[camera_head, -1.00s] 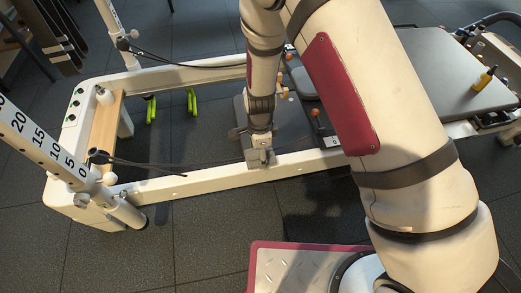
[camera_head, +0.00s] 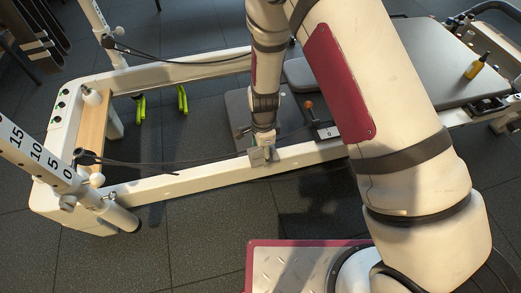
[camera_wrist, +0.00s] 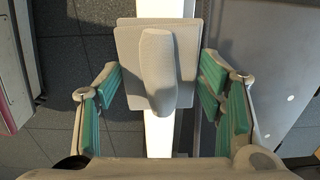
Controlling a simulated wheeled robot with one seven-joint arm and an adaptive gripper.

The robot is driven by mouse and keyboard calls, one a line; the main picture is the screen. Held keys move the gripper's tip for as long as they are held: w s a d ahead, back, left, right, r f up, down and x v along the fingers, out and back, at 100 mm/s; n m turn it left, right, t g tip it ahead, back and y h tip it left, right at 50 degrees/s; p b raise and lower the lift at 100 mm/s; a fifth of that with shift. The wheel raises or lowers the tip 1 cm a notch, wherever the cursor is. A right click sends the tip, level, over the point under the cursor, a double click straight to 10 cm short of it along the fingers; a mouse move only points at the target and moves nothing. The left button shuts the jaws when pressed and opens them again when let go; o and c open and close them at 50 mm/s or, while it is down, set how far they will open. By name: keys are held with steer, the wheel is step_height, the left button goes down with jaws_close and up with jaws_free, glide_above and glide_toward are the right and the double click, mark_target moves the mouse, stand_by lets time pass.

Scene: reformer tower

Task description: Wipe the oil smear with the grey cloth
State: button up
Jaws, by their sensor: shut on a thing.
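The grey cloth (camera_head: 262,156) shows as a small folded pad at the near white rail (camera_head: 190,180) of the reformer. In the wrist view the cloth (camera_wrist: 128,62) is a flat grey square with a rounded grip on top, lying over the white rail (camera_wrist: 158,135).
An orange-knobbed lever (camera_head: 308,106) stands just right of my gripper, inside the frame. A yellow bottle (camera_head: 475,67) stands on the grey carriage (camera_head: 435,65). Black cords (camera_head: 150,163) run along the frame. A post with a number scale (camera_head: 45,165) rises at the left.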

steer(key=shift+f, duration=0.3)
stand_by(0.5)
